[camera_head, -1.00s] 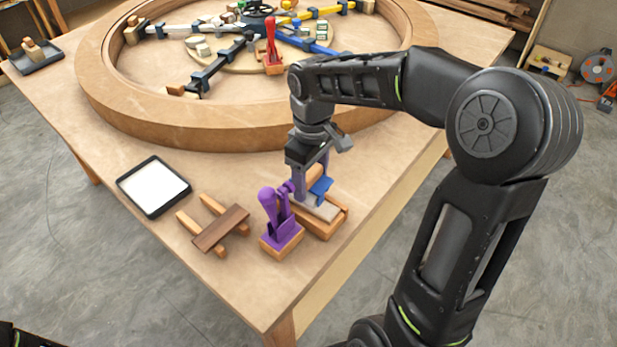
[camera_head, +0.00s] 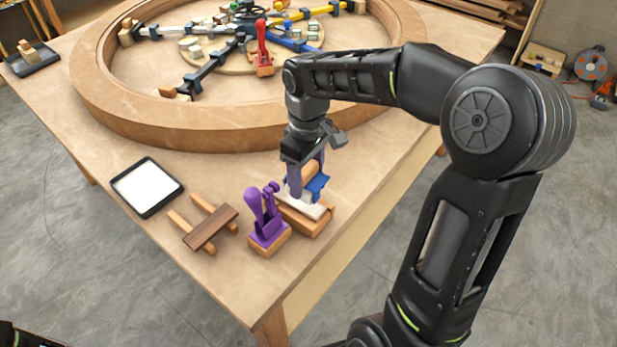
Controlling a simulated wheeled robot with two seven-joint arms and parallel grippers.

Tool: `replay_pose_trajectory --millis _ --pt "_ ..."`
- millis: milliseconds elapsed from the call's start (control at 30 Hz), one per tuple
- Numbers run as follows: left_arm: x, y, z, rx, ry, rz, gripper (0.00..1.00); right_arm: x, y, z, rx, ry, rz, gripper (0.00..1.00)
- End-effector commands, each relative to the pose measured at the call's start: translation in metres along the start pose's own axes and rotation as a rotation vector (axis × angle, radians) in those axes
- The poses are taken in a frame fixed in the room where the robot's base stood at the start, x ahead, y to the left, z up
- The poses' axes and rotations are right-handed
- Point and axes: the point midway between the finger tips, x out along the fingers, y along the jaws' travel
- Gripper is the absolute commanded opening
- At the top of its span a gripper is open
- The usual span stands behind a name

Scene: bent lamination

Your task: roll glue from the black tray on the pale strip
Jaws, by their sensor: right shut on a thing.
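The black tray (camera_head: 119,186) with white glue inside lies at the left front of the table. My right gripper (camera_head: 304,184) is shut on a tool with a blue frame (camera_head: 319,185) and a wooden handle; the fingers partly cover it. A pale flat piece (camera_head: 303,207) lies under the tool on a wooden block (camera_head: 307,226). I cannot tell whether it is the strip or a part of the tool, or whether the gripper touches it. A dark brown strip (camera_head: 211,228) lies across two wooden bars left of there. My left gripper is not in view.
A purple toggle clamp (camera_head: 267,229) on a wooden base stands just left of the block. A large wooden ring (camera_head: 180,130) with colored clamps and a red clamp (camera_head: 263,55) fills the back. The table front edge is near.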

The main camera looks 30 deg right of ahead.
Motion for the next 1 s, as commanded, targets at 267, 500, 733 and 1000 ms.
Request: replay_pose_trajectory --millis 267,500,733,1000 --pt "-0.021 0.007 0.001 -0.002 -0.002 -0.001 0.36 -0.027 -0.003 -0.005 -0.002 0.002 0.0 0.18" --pt "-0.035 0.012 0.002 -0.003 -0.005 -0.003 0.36 -0.046 -0.005 -0.008 -0.002 0.002 0.0 0.18" --pt "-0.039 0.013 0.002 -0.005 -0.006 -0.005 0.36 -0.052 -0.005 -0.009 -0.002 0.002 0.0 0.18" --pt "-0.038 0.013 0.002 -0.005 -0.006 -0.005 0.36 -0.052 -0.005 -0.009 -0.001 0.002 0.0 0.18"
